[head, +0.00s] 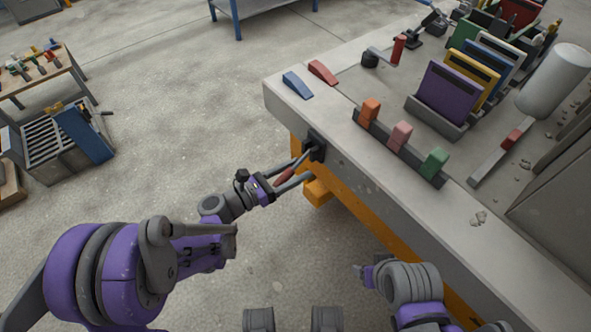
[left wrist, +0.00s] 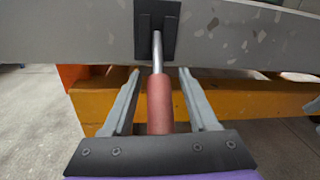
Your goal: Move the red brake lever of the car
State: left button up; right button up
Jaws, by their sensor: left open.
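The red brake lever (left wrist: 160,104) sticks out from a black mount (left wrist: 157,28) on the table's side face, with a metal rod between its red grip and the mount. In the head view the red grip (head: 284,176) lies between the fingers of my left gripper (head: 296,172). In the left wrist view both fingers of my left gripper (left wrist: 158,95) stand apart, one on each side of the grip, with gaps visible. The rear end of the grip is hidden behind the gripper's dark plate. My right gripper (head: 362,272) is only partly seen at the bottom, away from the lever.
The grey table (head: 345,130) carries red and blue wedges, coloured blocks in a holder (head: 400,148), upright panels (head: 450,92), and a white cylinder (head: 555,80). An orange beam (left wrist: 220,100) runs below the lever. The floor left of the table is open.

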pick_arm(q)
grip_shut()
dwell(0.3)
dwell(1.2)
